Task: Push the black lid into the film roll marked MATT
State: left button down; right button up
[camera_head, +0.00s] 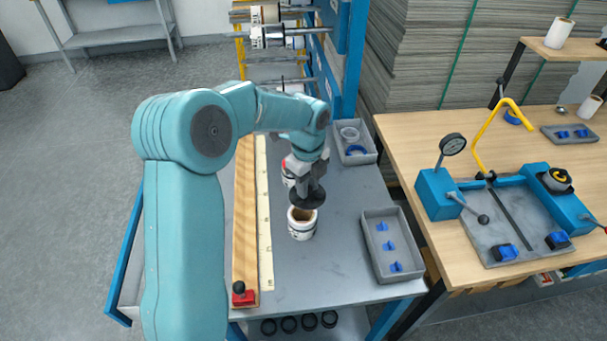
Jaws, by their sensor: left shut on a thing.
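My left gripper (313,183) is shut on the black lid (308,198), a dark round disc with a raised part in the jaws. The lid is just above a white film roll (301,226) that stands upright on the grey table. The roll's brown core opening shows below the lid; the two appear slightly apart, though the exact gap is hard to tell. Dark print on the roll is too small to read as MATT. A second roll with a red part (288,172) stands behind, partly hidden by my left arm. My right gripper is not in view.
A grey tray (365,253) with blue clips is right of the roll, and another tray (373,157) with rings is behind it. A wooden strip and ruler (266,240) lie left. A wooden bench (400,135) with a blue press stands right. The tabletop (330,275) in front is clear.

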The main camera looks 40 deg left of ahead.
aim_at(302, 202)
pick_arm(q)
jog(key=shift+s+a+m, duration=0.35)
jog(key=shift+a+m, duration=0.25)
jog(key=shift+a, duration=0.15)
jog(key=shift+d, duration=0.2)
jog(key=shift+a+f+b, duration=0.2)
jog(key=shift+f+b, duration=0.25)
jog(key=shift+f, duration=0.15)
jog(key=shift+w+d+f+b, duration=0.1)
jog(key=shift+d+f+b, duration=0.05)
jog(key=shift+f+b, duration=0.35)
jog(key=shift+f, duration=0.4)
jog(key=shift+f+b, duration=0.5)
jog(key=shift+b, duration=0.2)
jog(key=shift+f+b, duration=0.45)
jog(key=shift+f, duration=0.15)
jog(key=shift+f+b, duration=1.1)
jog(key=shift+f, duration=0.6)
